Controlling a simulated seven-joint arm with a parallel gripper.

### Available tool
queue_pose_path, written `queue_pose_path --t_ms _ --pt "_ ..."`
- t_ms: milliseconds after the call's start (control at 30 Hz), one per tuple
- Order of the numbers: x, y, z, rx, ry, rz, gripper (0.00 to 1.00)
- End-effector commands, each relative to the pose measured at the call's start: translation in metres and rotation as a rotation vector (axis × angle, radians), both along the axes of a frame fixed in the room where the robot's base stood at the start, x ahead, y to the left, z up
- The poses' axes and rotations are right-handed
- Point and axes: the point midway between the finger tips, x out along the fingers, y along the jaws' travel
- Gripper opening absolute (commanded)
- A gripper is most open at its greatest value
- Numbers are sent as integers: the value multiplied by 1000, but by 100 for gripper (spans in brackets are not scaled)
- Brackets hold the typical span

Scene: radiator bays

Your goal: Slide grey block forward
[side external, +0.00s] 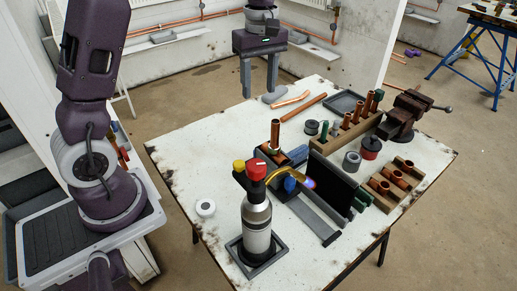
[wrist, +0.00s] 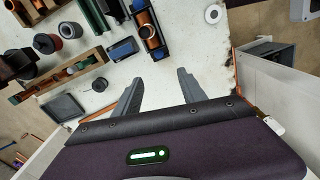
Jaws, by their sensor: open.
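A long, flat grey block (side external: 316,219) lies on the white table in front of an upright black panel (side external: 328,183) in the side view. What looks like its end shows at the top edge of the wrist view (wrist: 112,8). My gripper (side external: 258,94) hangs over the far edge of the table, well apart from the block. Its two grey fingers are spread with nothing between them, as the wrist view also shows (wrist: 159,76).
A gas torch (side external: 257,215) stands at the table's near side, its nozzle toward the panel. A wooden rack (side external: 345,131), a vise (side external: 405,112), a dark tray (side external: 343,103) and copper pipes (side external: 303,107) surround the work area. The table's left part is mostly clear.

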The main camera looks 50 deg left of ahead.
Motion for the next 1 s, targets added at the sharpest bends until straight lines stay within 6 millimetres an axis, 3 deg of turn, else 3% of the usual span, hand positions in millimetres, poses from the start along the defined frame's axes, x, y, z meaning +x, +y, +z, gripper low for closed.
queue_pose_path --t_ms 33,200,300,700,1000 --pt "-3 0 -25 -3 12 1 49" --pt "-3 0 -104 -4 12 0 49" --pt "-2 0 -134 -2 6 0 49" --pt "-2 0 -202 -1 1 -2 49" --pt "-1 0 -208 0 -2 -2 49"
